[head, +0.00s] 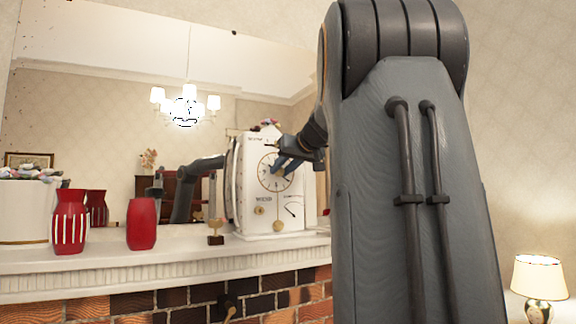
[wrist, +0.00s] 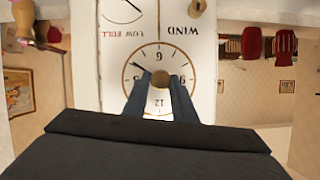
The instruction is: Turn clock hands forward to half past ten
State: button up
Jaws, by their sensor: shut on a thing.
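A white clock (head: 246,200) stands upright on the mantel. Its round dial has a thin brass ring, with a knob (wrist: 160,78) at the centre. My gripper (head: 281,165) reaches in from the right in front of the dial. In the wrist view the clock appears upside down, and the two blue fingers of my gripper (wrist: 160,84) are closed on the centre knob. One dark hand shows on the 3-to-6 side of the dial; the fingers hide part of the face, so the exact time is unclear.
A lit lamp (head: 539,280) stands at lower right.

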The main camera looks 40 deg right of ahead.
jog(key=shift+d+m+t+y+b, duration=0.15)
jog(key=shift+m+t+y+b, duration=0.25)
jog(key=shift+m+y+b, duration=0.85)
jog(key=shift+m, duration=0.35)
jog(key=o, duration=1)
jog(key=shift+o, duration=0.2)
jog(key=shift+s, duration=0.1)
jog(key=shift+s+r, duration=0.15)
jog(key=shift+s, duration=0.2)
jog(key=b+v, duration=0.1)
jog(key=v, duration=0.6)
jog(key=shift+a, duration=0.2)
